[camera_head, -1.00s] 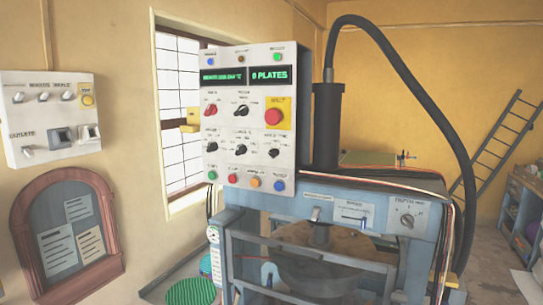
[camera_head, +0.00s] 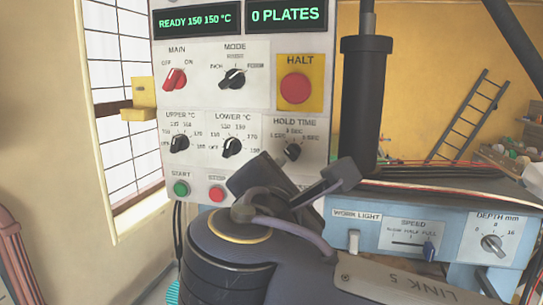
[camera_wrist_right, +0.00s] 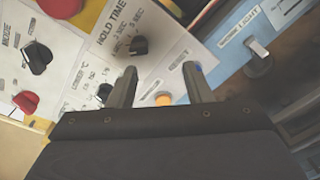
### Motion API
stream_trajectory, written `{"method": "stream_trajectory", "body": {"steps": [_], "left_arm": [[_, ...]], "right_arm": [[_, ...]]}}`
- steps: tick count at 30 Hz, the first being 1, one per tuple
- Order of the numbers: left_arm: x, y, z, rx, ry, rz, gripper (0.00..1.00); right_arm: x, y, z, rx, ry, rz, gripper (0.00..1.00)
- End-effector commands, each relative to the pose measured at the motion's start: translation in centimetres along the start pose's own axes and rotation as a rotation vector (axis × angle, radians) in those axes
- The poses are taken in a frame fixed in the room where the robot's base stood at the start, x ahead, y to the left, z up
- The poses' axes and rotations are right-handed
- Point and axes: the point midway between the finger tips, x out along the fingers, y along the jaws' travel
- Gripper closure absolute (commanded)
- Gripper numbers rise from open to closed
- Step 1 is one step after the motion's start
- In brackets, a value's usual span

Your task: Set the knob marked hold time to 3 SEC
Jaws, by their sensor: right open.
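The hold time knob (camera_head: 291,152) is a small black pointer knob on the lower right of the white control panel, under the label HOLD TIME. It also shows near the top of the right wrist view (camera_wrist_right: 138,46), with SEC marks around it. I cannot tell for sure which mark it points at. My right gripper (camera_head: 305,188) is open and empty, just below and in front of the knob, apart from it. In the right wrist view its two fingers (camera_wrist_right: 160,84) stand spread below the knob. My left gripper is not in view.
The yellow-backed red HALT button (camera_head: 295,88) is directly above the knob. The LOWER °C knob (camera_head: 232,147) is close on the left. START (camera_head: 181,189) and STOP (camera_head: 217,194) buttons are below. The blue press housing (camera_head: 455,235) with a speed slider and depth knob is at right.

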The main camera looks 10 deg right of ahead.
Motion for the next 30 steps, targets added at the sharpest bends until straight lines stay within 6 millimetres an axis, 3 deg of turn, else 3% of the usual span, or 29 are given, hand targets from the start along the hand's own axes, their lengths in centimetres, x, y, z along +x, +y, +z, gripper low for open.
{"method": "stream_trajectory", "body": {"steps": [2, 5, 18, 30], "left_arm": [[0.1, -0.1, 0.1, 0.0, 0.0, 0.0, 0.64], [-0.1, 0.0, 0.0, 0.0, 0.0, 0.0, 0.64], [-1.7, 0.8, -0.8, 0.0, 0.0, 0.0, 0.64], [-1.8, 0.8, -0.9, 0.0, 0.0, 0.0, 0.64]], "right_arm": [[-1.2, 1.7, 0.2, -0.024, -0.035, 0.045, 0.55], [-1.1, 2.5, 0.5, -0.036, -0.055, 0.062, 0.55], [5.2, 2.8, 0.9, -0.036, -0.053, 0.059, 0.55], [6.2, 2.7, 0.8, -0.034, -0.051, 0.061, 0.55]]}}
